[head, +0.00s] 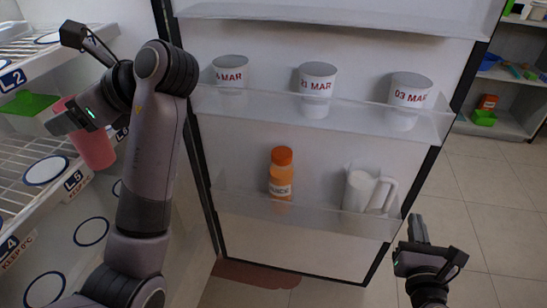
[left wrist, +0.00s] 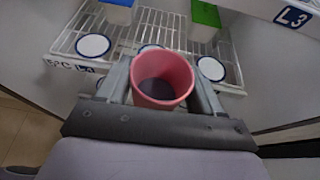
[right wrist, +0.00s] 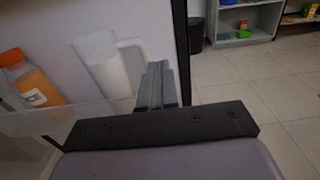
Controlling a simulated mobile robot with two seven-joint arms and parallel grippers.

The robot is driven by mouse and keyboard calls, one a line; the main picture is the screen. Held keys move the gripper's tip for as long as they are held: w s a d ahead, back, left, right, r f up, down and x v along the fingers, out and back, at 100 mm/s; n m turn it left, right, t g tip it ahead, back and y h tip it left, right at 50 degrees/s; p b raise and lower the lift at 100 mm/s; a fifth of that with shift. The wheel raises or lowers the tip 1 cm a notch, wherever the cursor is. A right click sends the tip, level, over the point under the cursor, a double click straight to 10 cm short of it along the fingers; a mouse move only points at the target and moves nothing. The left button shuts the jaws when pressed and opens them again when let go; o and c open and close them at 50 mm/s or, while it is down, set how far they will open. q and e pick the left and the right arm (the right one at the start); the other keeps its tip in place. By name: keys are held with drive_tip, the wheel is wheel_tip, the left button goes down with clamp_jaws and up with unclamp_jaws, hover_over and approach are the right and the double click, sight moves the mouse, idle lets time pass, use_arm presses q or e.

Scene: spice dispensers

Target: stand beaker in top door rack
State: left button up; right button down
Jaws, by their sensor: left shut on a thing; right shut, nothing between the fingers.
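A pink beaker (head: 92,146) is held in my left gripper (head: 80,116) inside the fridge at the left, in front of the wire shelves. In the left wrist view the beaker (left wrist: 163,80) stands between the two fingers, its open mouth facing the camera and dark inside. The upper door rack (head: 330,103) on the open door holds three white dated cups: one at the left (head: 231,74), one in the middle (head: 316,88) and one marked 03 MAR (head: 409,95). Gaps show between these cups. My right gripper (head: 418,228) is shut and empty, right of the door.
The lower door rack (head: 320,215) holds an orange juice bottle (head: 281,174) and a white pitcher (head: 366,191). Fridge shelves with labels and round marks (head: 46,170) and a green-lidded box (head: 28,108) are at left. Open floor (head: 490,200) lies right of the door.

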sight(406, 172)
use_arm(q)
drive_tip(key=shift+f+b, duration=0.3)
drive_tip(key=shift+b, duration=0.1)
use_arm(e)
drive_tip(key=x, duration=1.3)
drive_tip(key=shift+d, duration=0.1)
